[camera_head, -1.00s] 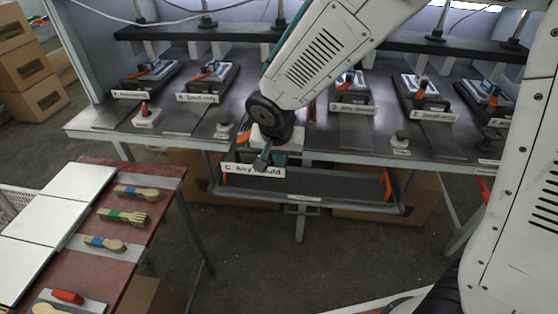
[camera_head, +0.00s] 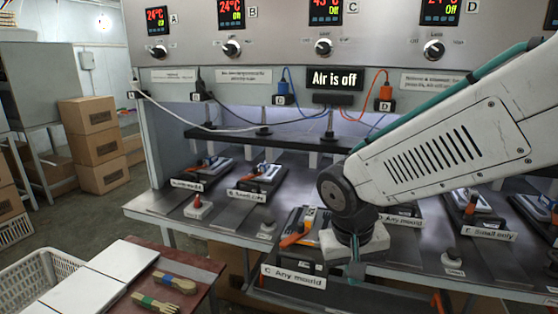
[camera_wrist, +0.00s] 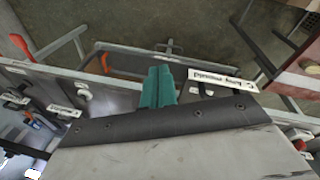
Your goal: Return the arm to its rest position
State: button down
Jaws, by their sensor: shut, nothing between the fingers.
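My gripper (camera_head: 356,262) hangs at the end of my arm, in front of the press bench and just right of the mould at station C (camera_head: 303,236). In the wrist view its teal fingers (camera_wrist: 158,88) are together and hold nothing. The "C Any mould" label (camera_head: 293,276) sits left of and below my gripper in the head view. It shows upside down beside the fingers in the wrist view (camera_wrist: 222,79). My wrist hides part of the bench behind it. I cannot tell the exact gap between my fingers and the bench front.
The press bench (camera_head: 150,205) carries several moulds with labels. A control panel (camera_head: 270,30) with dials and an "Air is off" sign (camera_head: 334,78) stands above. A red-brown table (camera_head: 187,262) with wooden spoon and fork pieces is lower left. Cardboard boxes (camera_head: 95,145) stand left.

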jog(key=s+d+r+y, duration=0.1)
jog(key=s+d+r, duration=0.3)
jog(key=s+d, duration=0.2)
jog(key=s+d+r+y, duration=0.1)
jog(key=s+d+r, duration=0.3)
jog(key=s, duration=0.6)
jog(key=shift+s+d, duration=0.2)
jog(key=shift+d, duration=0.75)
